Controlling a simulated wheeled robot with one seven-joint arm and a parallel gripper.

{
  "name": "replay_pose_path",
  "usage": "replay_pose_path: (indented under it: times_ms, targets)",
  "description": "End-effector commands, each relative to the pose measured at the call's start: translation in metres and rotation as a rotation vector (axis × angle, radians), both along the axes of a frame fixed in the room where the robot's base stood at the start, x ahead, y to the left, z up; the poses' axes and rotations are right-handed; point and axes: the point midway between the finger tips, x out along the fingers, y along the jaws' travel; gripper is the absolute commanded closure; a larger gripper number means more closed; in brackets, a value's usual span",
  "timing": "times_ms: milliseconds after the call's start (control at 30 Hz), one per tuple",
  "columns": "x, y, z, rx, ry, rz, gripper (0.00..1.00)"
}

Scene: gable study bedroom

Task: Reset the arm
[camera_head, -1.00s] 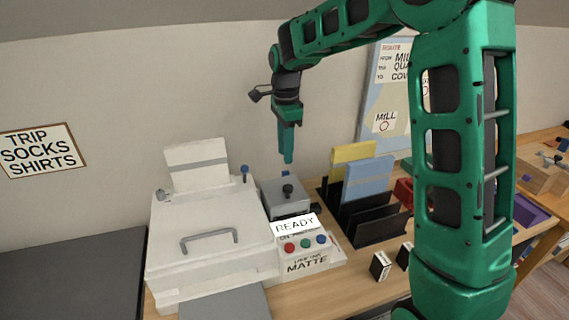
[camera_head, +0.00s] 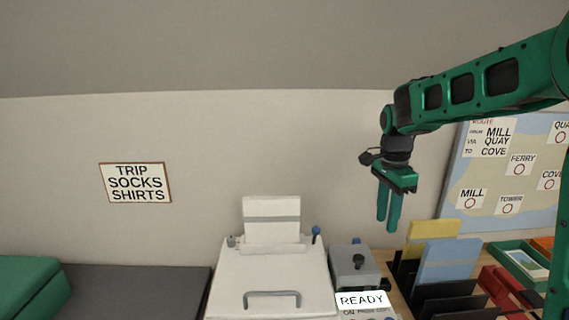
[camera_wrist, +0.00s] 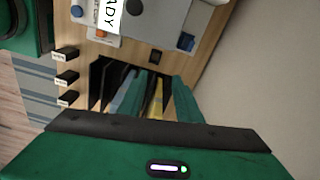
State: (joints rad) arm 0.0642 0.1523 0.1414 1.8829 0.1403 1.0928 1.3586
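My green gripper (camera_head: 387,218) hangs in the air in front of the wall, fingers pointing down. A gap shows between its two fingers, and nothing is held there. It is above and to the right of the white printer-like machine (camera_head: 268,277), touching nothing. In the wrist view, the gripper body fills the bottom edge and a finger (camera_wrist: 187,102) reaches over the desk. My arm comes in from the right edge, bent at the elbow.
A black file rack (camera_head: 445,300) holds yellow (camera_head: 431,229) and blue folders (camera_head: 449,258). A grey box (camera_head: 354,266) and a READY sign (camera_head: 362,300) stand beside the machine. A route board (camera_head: 500,190) is behind the arm.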

Motion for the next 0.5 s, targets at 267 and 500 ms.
replay_pose_path:
  times_ms: [267,500]
  targets:
    - [-0.098,-0.07,0.013,-0.03,0.021,0.241,0.69]
    - [-0.188,-0.108,0.007,-0.021,0.039,0.455,0.69]
